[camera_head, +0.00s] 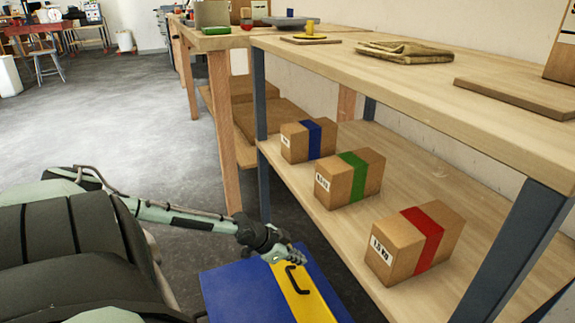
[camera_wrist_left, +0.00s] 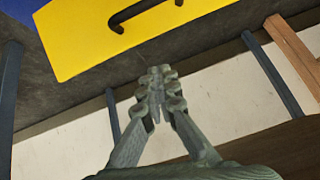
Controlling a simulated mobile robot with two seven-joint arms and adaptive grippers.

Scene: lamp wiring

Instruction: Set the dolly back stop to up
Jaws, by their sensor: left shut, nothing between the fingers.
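A blue box-like body (camera_head: 232,290) with a yellow band and a black handle (camera_head: 293,280) stands low at the bottom centre of the head view. Its yellow face (camera_wrist_left: 85,40) and black handle (camera_wrist_left: 140,12) also show at the top of the left wrist view. I cannot make out a dolly or its back stop, nor whether that stop is up or down. My left gripper (camera_head: 300,255) is at the far edge of the yellow band, close to the handle. Its fingers (camera_wrist_left: 159,82) are shut together and empty. I cannot tell whether they touch the band. My right gripper is not in view.
A wooden workbench (camera_head: 400,95) runs along the right. Its lower shelf (camera_head: 440,190) holds boxes with blue (camera_head: 311,138), green (camera_head: 352,175) and red (camera_head: 422,240) bands. A dark bench leg (camera_head: 262,150) stands just beyond my gripper. Open grey floor (camera_head: 110,120) lies to the left.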

